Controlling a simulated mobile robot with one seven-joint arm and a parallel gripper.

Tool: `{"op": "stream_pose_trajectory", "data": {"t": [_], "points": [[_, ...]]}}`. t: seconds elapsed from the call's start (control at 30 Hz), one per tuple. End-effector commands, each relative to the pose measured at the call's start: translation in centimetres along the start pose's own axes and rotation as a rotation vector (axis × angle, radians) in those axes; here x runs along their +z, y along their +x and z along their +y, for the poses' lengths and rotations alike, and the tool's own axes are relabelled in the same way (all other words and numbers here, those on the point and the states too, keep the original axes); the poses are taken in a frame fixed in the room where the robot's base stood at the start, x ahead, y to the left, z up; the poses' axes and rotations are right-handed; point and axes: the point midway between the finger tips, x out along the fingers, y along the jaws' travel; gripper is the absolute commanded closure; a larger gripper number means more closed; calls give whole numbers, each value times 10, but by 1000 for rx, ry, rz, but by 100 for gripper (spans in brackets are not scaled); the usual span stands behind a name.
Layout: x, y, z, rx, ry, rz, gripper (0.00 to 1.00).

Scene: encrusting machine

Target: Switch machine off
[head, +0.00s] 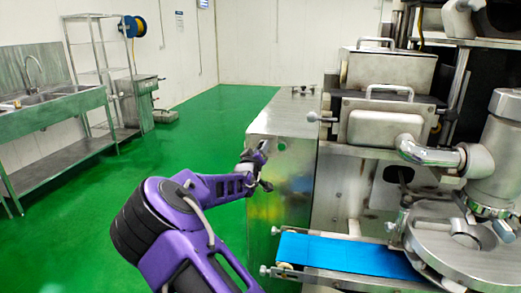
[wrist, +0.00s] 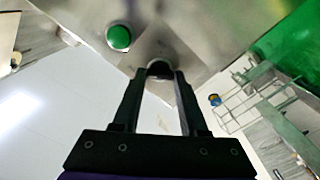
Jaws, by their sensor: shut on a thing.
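The machine's steel cabinet (head: 285,125) stands in the middle of the head view, with its side panel facing my arm. My gripper (head: 262,172) is at this panel. In the wrist view, my gripper (wrist: 160,77) has its two fingers shut on a dark round knob (wrist: 159,66), which sits on a lighter square plate. A round green button (wrist: 118,38) is on the panel just up and left of the fingertips. The knob is hidden behind my gripper in the head view, and I cannot tell which way it is turned.
A sink bench (head: 50,105) and wire rack (head: 95,60) stand at the left. The green floor (head: 190,140) between is clear.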

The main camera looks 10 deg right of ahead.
Motion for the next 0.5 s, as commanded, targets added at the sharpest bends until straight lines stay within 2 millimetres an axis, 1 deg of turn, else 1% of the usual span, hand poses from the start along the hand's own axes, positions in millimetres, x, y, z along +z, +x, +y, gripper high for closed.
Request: {"op": "stream_pose_trajectory", "data": {"t": [0.2,0.5], "points": [[1,0,-1,-1,-52,-2,100],[1,0,-1,-1,-64,-2,100]]}}
